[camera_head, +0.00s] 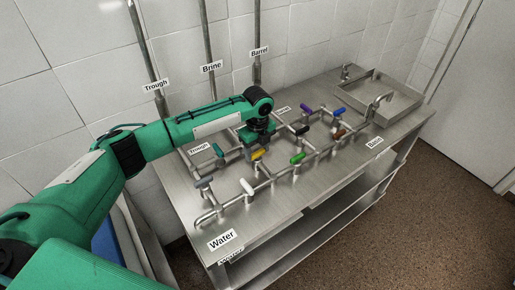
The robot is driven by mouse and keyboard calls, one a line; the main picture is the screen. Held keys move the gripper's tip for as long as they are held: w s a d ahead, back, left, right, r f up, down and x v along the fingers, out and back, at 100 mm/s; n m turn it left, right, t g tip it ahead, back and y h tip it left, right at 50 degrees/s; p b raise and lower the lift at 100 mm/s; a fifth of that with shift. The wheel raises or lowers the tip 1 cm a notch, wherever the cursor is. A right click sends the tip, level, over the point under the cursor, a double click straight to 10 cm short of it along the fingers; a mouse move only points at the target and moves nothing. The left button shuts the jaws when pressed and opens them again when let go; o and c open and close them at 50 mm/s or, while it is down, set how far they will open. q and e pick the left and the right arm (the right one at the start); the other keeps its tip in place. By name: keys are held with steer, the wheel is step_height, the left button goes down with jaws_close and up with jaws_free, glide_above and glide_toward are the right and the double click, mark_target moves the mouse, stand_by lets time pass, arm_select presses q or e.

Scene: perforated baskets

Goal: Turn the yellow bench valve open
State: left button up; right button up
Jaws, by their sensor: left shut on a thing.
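The yellow bench valve's handle (258,155) shows in the head view on the pipework of the steel bench. It is short and slanted, and part of it is hidden by my gripper. My left gripper (261,143) points down from above, directly at the yellow handle, and is shut on it. The fingertips are small and dark here, so the exact grip is hard to see. My right gripper is not in view.
Other valve handles stand close by: teal (218,150), grey (204,183), white (247,187), green (297,158), purple (306,108), blue (340,112) and brown (341,134). A sink (376,97) is at the far right. The bench front (290,200) is clear.

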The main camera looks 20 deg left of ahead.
arm_select(q)
steer(key=n+p, duration=0.4)
steer(key=shift+r+n+p, duration=0.25)
steer(key=shift+n+p, duration=0.05)
steer(key=n+p, duration=0.3)
steer(key=n, duration=0.1)
steer(key=shift+p, duration=0.35)
steer(key=n+p, duration=0.3)
steer(key=n, duration=0.2)
steer(key=shift+f+n+p, duration=0.15)
steer(key=shift+n+p, duration=1.2)
steer(key=shift+n, duration=0.55)
steer(key=o, duration=1)
